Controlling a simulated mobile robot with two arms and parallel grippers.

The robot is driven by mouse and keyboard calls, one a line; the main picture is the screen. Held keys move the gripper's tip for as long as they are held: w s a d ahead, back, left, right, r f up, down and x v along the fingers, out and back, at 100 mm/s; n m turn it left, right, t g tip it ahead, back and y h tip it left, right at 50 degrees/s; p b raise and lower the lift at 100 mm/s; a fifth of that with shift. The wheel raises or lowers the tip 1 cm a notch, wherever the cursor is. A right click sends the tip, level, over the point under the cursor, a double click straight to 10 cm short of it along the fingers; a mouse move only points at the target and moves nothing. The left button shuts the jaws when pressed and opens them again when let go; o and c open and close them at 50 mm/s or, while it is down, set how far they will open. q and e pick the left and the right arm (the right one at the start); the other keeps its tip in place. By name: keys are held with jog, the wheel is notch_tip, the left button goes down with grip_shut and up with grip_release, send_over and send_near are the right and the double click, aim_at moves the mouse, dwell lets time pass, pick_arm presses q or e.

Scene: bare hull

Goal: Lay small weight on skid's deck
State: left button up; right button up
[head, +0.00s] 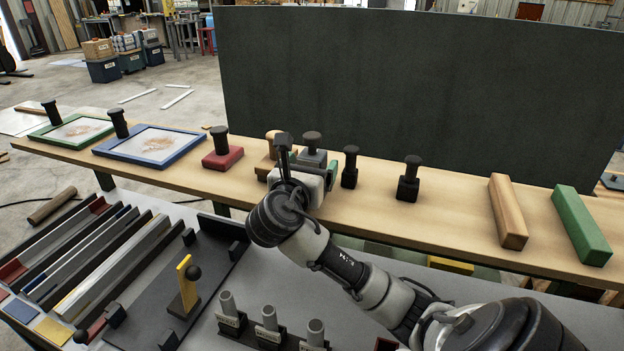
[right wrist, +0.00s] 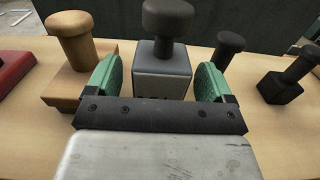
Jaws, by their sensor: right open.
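Two small black knobbed weights stand upright on the wooden bench (head: 450,200): one black weight (head: 350,170) near my gripper, and another black weight (head: 408,184) farther right. They also show in the right wrist view. I cannot tell which one the task means. A larger grey block with a black knob (right wrist: 163,70) stands between the green fingers of my right gripper (right wrist: 158,88). The fingers are apart and not closed on it. In the head view my right gripper (head: 305,172) partly hides this block. A dark flat plate (head: 215,250) lies below; whether it is the skid's deck is unclear. My left gripper is out of view.
A wooden knobbed block (right wrist: 70,60) and a red knobbed block (head: 222,150) stand left of the gripper. Framed pictures (head: 155,145) lie farther left; a wood bar (head: 507,212) and a green bar (head: 580,225) lie right. A dark panel (head: 420,80) rises behind.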

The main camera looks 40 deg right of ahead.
jog(key=shift+w+d, duration=0.3)
jog(key=shift+d, duration=0.3)
jog(key=shift+s+a, duration=0.1)
jog(key=shift+c, duration=1)
jog(key=c, duration=1)
jog(key=shift+r, duration=0.1)
jog(key=shift+c, duration=1.2)
